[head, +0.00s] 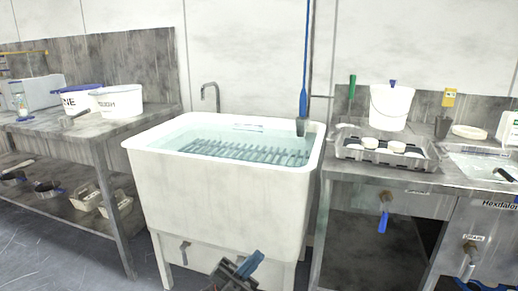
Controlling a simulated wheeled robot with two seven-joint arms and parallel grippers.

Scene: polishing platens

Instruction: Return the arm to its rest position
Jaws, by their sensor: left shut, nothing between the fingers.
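My left gripper (241,270) shows at the bottom edge of the head view, in front of the white tank's lower part. It is shut with nothing in it, and it is clear of the worktops. Much of the arm behind it is cut off by the frame. My right gripper is not in view.
A white tank (222,204) of water with a slatted rack stands in the middle. A steel bench (60,128) with two labelled buckets (117,103) is at left. A steel counter (387,180) with a white bucket (390,106) and a grey tray (376,156) is at right.

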